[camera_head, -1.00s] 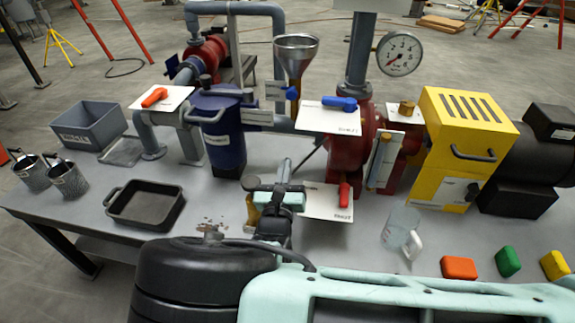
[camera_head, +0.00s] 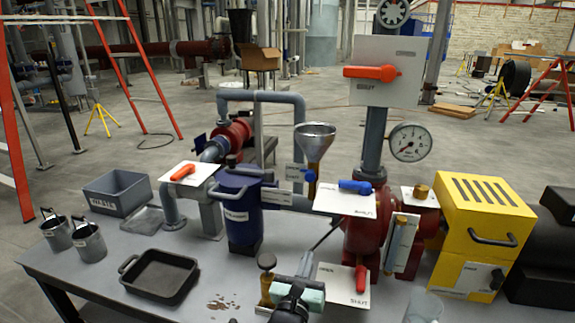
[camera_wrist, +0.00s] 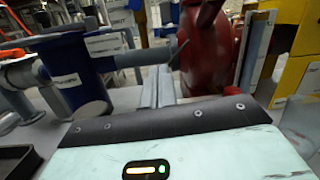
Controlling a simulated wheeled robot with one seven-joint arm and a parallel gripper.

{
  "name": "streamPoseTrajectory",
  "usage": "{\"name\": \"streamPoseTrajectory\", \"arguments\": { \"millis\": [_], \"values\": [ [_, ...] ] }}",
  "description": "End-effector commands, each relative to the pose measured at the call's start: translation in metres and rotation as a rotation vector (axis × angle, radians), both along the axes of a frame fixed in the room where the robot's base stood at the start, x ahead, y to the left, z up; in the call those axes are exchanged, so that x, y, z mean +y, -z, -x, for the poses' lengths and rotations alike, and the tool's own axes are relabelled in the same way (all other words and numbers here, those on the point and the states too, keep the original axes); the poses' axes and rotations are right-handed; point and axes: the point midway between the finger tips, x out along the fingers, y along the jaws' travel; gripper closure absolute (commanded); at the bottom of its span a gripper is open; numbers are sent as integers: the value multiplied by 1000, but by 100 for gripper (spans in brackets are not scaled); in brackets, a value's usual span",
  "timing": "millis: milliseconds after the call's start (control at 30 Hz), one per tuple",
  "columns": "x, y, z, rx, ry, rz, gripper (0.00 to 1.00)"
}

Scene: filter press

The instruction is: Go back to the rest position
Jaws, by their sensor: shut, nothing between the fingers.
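My gripper (camera_head: 306,262) shows at the lower middle of the head view, low over the bench and in front of the red pump body (camera_head: 366,232). Its two fingers are together with nothing between them; in the wrist view the fingers (camera_wrist: 158,84) also lie side by side, pointing away. A brass knob (camera_head: 266,263) on the bench stands just left of my gripper. The plate with the lower red lever (camera_head: 361,278) is just to its right. Whether my gripper touches either cannot be told.
The blue filter housing (camera_head: 238,208) stands left of my gripper, with a funnel (camera_head: 315,142) behind. The yellow box (camera_head: 484,225) is at right. A black tray (camera_head: 160,275), grey bin (camera_head: 118,192) and two metal cups (camera_head: 88,242) are at left. A dark spill lies on the bench.

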Motion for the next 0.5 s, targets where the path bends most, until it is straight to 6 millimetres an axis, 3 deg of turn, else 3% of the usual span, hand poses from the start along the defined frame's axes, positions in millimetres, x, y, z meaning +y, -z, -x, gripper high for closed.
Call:
{"name": "streamPoseTrajectory", "arguments": {
  "millis": [133, 233, 333, 500],
  "values": [
    [-55, -10, 15, 87, 259, -216, 100],
    [-90, -15, 40, 157, 472, -405, 100],
    [-112, -21, 71, 219, 666, -591, 100],
    [-124, -41, 127, 305, 956, -905, 100]
  ]
}}
